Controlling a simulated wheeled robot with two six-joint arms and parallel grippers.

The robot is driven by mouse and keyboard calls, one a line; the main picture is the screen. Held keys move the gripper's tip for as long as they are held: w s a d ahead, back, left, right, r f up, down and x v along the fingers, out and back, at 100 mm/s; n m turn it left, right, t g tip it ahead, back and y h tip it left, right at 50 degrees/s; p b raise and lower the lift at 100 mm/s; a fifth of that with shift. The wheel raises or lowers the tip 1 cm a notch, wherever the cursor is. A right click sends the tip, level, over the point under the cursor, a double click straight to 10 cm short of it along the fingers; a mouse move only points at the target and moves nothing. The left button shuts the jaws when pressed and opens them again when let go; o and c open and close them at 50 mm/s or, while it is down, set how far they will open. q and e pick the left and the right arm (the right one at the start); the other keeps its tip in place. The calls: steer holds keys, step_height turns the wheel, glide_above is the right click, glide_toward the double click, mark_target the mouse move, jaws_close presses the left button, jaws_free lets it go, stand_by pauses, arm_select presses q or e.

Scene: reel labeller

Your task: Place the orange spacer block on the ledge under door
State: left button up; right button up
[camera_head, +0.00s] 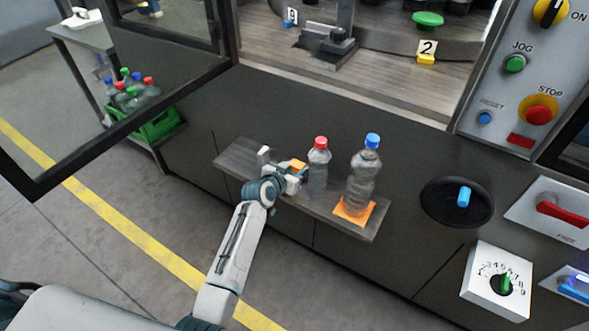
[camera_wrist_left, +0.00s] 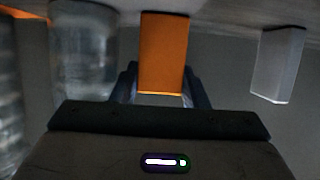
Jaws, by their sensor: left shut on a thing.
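The orange spacer block (camera_head: 298,165) is at my left gripper (camera_head: 296,176), over the dark grey ledge (camera_head: 235,160) on the front of the machine. In the left wrist view the orange block (camera_wrist_left: 163,50) stands between the two dark fingers, and the gripper is shut on it. I cannot tell whether the block touches the ledge. It is left of a clear red-capped bottle (camera_head: 318,167) and right of a small pale block (camera_head: 264,155). My right gripper is not in view.
A pale block (camera_wrist_left: 277,62) and a bottle (camera_wrist_left: 83,55) flank the gripper closely. A black dish (camera_head: 440,203) and a dial box (camera_head: 497,280) are farther right.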

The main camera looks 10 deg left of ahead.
mark_target(294, 170)
arm_select(q)
steer(key=shift+f, duration=0.1)
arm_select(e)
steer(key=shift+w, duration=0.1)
arm_select(q)
steer(key=o, duration=0.8)
steer(key=shift+o, duration=0.2)
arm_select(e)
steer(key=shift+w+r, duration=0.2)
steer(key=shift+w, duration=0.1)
arm_select(q)
steer(key=shift+r, duration=0.2)
steer(key=v, duration=0.4)
steer(key=shift+s+f, duration=0.15)
steer(key=shift+s, duration=0.05)
steer(key=v, duration=0.7)
steer(key=shift+s+r, duration=0.25)
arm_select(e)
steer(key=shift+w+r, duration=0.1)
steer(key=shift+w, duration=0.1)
